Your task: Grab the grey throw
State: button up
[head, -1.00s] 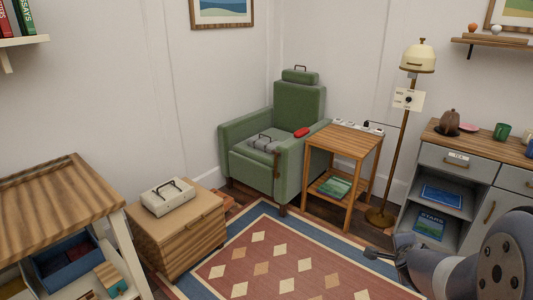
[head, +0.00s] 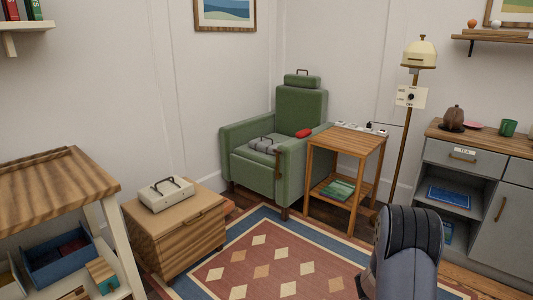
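My arm rises at the lower right of the head view, well to the front and right of the chair. Only a small dark part of my gripper (head: 362,284) shows at the arm's left edge, over the rug and apart from the throw. The rest of it is hidden, so its opening cannot be seen.
A red item (head: 303,133) lies on the chair's right arm. A wooden side table (head: 345,143) stands close at the chair's right, a wooden chest (head: 172,235) with a cream box (head: 166,194) at its left. The patterned rug (head: 270,258) in front is clear.

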aim_at(265, 145)
jog(key=i+l+u, duration=0.15)
jog(key=i+u, duration=0.35)
jog(key=i+l+u, duration=0.3)
jog(key=u, duration=0.15)
jog(key=i+l+u, duration=0.5)
jog(key=i+l, duration=0.2)
jog(key=l, duration=0.2)
jog(key=i+l, duration=0.2)
jog(key=l, duration=0.15)
jog(key=i+l+u, duration=0.1)
jog(key=l, duration=0.3)
jog(key=i+l, duration=0.25)
jog(key=l, duration=0.15)
jog(key=i+l, duration=0.2)
jog(key=l, duration=0.2)
jog(key=i+l+u, duration=0.1)
jog(key=l, duration=0.3)
jog(key=i+l, duration=0.25)
jog(key=l, duration=0.15)
jog(key=i+l, duration=0.15)
jog(key=l, duration=0.3)
jog(key=i+u, duration=0.05)
